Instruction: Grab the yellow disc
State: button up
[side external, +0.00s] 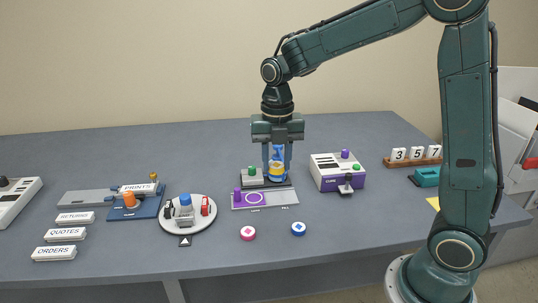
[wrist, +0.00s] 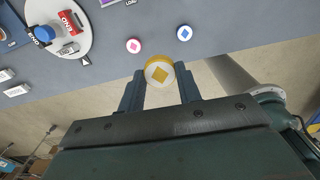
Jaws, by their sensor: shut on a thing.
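The yellow disc (wrist: 159,72) shows a pale face with a yellow diamond in the wrist view. It sits between my two fingertips, and my gripper (wrist: 159,80) is shut on it. In the side external view my gripper (side external: 277,163) points down at the middle of the table, with the yellow disc (side external: 277,172) low between its fingers. It is over or beside a small dark station with a green knob (side external: 252,171). I cannot tell whether the disc touches that station.
A pink disc (side external: 247,233) and a blue disc (side external: 298,228) lie in front. A purple-and-white pad with a ring (side external: 268,198) is close to my gripper. A purple box (side external: 337,174) stands right, a round white carousel (side external: 175,220) left. The table's front edge is mostly clear.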

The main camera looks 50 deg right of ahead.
jog(key=shift+r, duration=0.35)
dwell(0.4)
